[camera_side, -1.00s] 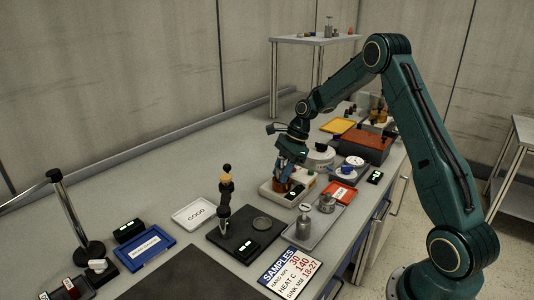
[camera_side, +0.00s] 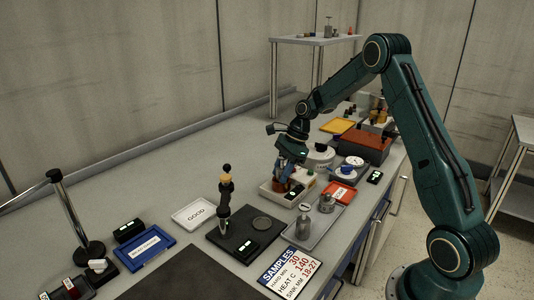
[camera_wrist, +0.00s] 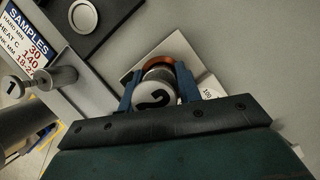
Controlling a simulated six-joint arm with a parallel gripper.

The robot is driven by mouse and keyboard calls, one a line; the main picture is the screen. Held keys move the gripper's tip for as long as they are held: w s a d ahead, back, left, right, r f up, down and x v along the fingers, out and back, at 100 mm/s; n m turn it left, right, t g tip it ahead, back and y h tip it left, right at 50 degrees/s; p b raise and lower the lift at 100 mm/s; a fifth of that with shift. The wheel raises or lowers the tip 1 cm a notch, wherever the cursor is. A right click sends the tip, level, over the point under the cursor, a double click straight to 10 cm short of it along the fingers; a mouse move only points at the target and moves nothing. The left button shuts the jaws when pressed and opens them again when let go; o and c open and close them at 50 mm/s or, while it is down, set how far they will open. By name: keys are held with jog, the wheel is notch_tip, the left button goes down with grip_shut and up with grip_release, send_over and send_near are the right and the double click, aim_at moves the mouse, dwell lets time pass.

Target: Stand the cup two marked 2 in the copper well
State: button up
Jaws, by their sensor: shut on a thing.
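Cup two (camera_wrist: 152,98), with a pale round face marked 2, is between the blue fingers of my gripper (camera_wrist: 157,84) in the wrist view. My gripper is shut on it. The copper well (camera_wrist: 158,62) shows as a reddish copper rim just beyond the cup, and the cup overlaps it in the picture. In the side view my gripper (camera_side: 288,176) is low over the white box (camera_side: 267,190) that holds the copper well (camera_side: 280,187). The cup itself is hidden there by the fingers. I cannot tell how deep the cup sits in the well.
Bare bench lies behind the box.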

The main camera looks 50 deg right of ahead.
aim_at(281, 157)
jog(key=shift+s+a+f, duration=0.15)
jog(key=shift+s+f, duration=0.05)
jog(key=shift+f, duration=0.9)
dwell(1.0)
jog(key=o, duration=1.3)
jog(key=shift+r, duration=0.1)
jog(key=shift+c, duration=0.3)
jog(key=shift+r, duration=0.75)
jog(key=c, duration=0.3)
jog(key=o, duration=0.4)
jog(key=shift+r, duration=0.4)
jog(key=shift+w+r, duration=0.15)
jog(key=shift+r, duration=2.75)
